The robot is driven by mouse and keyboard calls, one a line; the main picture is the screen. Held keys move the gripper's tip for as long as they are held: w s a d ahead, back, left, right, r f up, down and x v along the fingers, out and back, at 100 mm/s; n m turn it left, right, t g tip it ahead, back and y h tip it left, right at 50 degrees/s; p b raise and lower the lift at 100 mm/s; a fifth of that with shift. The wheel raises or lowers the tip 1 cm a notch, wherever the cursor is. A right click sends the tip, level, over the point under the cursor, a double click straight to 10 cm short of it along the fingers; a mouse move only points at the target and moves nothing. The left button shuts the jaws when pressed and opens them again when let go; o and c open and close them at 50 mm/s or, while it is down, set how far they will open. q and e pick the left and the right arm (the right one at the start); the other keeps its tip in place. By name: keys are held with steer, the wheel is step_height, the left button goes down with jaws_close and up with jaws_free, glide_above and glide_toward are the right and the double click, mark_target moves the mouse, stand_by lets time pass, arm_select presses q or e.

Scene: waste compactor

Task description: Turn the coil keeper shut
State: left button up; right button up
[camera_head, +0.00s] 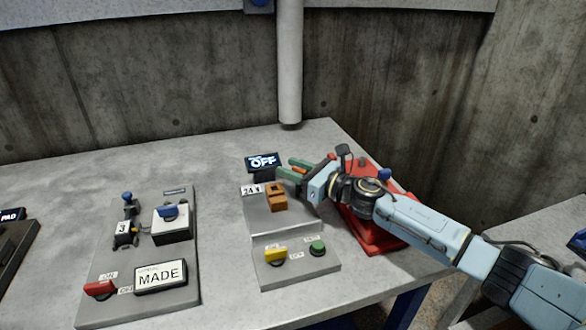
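No part is labelled as the coil keeper. An orange-brown block (277,198) with a dark mark on top stands on the grey sloped panel (262,222), beside a small white label (250,190). I cannot tell if this is the keeper or how far it is turned. My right gripper (291,169) reaches in from the right, just above and behind the block, apart from it in the picture. Its two fingers, with green and orange parts, look spread, with nothing visible between them. My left gripper is out of view.
A display reading OFF (263,161) stands close to the gripper. A red unit (374,232) lies under my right arm. Yellow (275,254) and green (317,247) controls sit in front. A pipe (289,70) rises behind.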

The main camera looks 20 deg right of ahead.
steer(key=b+v, duration=0.1)
steer(key=v, duration=1.2)
steer(key=shift+s+d+f, duration=0.2)
steer(key=shift+d, duration=0.15)
